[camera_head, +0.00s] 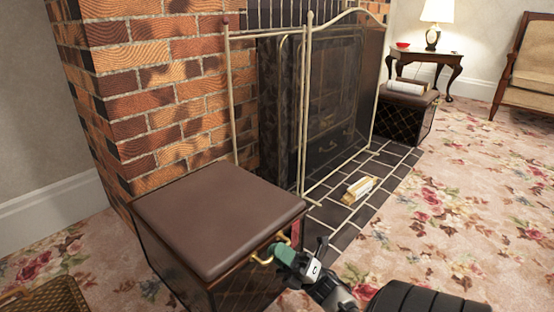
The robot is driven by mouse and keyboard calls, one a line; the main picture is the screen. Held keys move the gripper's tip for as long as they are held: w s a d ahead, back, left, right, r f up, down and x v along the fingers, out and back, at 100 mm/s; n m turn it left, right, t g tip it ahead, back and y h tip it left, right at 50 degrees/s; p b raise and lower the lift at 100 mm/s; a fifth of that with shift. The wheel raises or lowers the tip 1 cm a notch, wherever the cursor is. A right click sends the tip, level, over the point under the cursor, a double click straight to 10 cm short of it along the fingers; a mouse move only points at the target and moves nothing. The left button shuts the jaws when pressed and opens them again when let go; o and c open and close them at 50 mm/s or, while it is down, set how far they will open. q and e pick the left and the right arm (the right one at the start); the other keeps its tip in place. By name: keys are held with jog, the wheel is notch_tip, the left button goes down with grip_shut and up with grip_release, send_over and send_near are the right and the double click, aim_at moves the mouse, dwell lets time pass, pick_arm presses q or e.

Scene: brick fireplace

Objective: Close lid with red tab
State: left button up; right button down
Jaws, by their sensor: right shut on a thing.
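A dark box with a brown padded lid (215,215) stands in front of the brick wall. The lid lies flat on top of the box (185,280). A brass handle (262,258) is on its right side, near the front corner. My right gripper (281,252) comes in from the lower right and is shut at this handle; its greenish fingertips cover part of it. A small red patch (295,234) shows just behind the gripper, beside the box; I cannot tell whether it is a tab. My left gripper is not in view.
A fire screen (303,110) stands behind the box on the dark tiled hearth (345,215), where a small bundle (360,189) lies. A second dark box (410,122) is farther back. A wicker basket (50,298) is at lower left. Floral carpet lies clear at right.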

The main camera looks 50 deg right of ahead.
jog(key=shift+f+h, duration=0.3)
jog(key=c, duration=1.2)
grip_release()
jog(key=shift+w, duration=0.1)
jog(key=shift+s+d+f, duration=0.15)
jog(key=shift+s+f, duration=0.05)
jog(key=shift+f, duration=0.05)
jog(key=shift+p+v, duration=1.2)
jog(key=shift+v, duration=3.85)
